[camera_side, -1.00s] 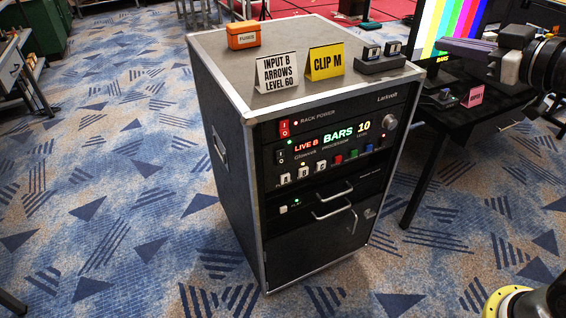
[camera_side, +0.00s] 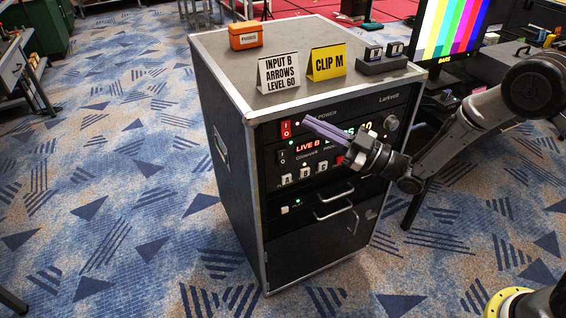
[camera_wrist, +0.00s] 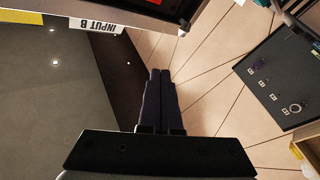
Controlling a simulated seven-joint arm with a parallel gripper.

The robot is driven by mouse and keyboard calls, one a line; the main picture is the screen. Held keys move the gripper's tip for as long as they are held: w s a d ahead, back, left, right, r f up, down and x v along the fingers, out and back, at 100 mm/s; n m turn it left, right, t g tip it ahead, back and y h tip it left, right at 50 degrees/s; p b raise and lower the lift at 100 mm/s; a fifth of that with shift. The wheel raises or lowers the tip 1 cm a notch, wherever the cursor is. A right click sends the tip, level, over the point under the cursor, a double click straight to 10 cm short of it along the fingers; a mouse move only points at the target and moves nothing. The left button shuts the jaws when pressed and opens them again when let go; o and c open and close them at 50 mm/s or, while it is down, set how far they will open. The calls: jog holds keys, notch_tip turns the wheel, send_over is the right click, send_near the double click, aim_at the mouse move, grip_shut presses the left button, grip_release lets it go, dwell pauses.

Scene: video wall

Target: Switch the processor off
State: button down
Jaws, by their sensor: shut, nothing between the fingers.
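The processor (camera_side: 300,166) is the black panel in the rack's upper front, with a lit "LIVE B" display and lettered buttons (camera_side: 303,175). Its black I/O rocker switch (camera_side: 282,156) is at its left end, beside a green light. The red rack power switch (camera_side: 286,129) is just above. My gripper (camera_side: 305,121), with purple fingers, is shut and empty. In the side view its tips are by the RACK POWER label, right of the red switch, and the fingers cover part of the display. Contact cannot be told. The wrist view shows the closed fingers (camera_wrist: 160,75).
An "INPUT B ARROWS LEVEL 60" card (camera_side: 278,74), a yellow "CLIP M" card (camera_side: 326,62), an orange fuse box (camera_side: 248,35) and a small black switch unit (camera_side: 382,64) stand on the rack top. A colour-bar monitor (camera_side: 450,28) is behind right. Drawer handles (camera_side: 333,193) protrude below.

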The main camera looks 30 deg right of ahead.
aim_at(282, 157)
jog(key=s+a+f+m+g, duration=0.1)
jog(key=s+a+f+g, duration=0.1)
jog(key=f, duration=1.2)
jog(key=shift+s+h, duration=0.4)
jog(key=shift+s, duration=0.2)
jog(key=shift+r, duration=0.1)
jog(key=w+f, duration=0.2)
jog(key=w, duration=0.6)
jog(key=shift+w+f, duration=0.25)
jog(key=shift+f, duration=0.1)
dwell(0.7)
jog(key=shift+w+f, duration=0.15)
jog(key=shift+w, duration=0.25)
jog(key=shift+w+f, duration=0.1)
jog(key=shift+w, duration=0.25)
dwell(0.6)
jog(key=shift+s, duration=0.1)
jog(key=shift+s+r, duration=0.25)
jog(key=shift+s, duration=0.45)
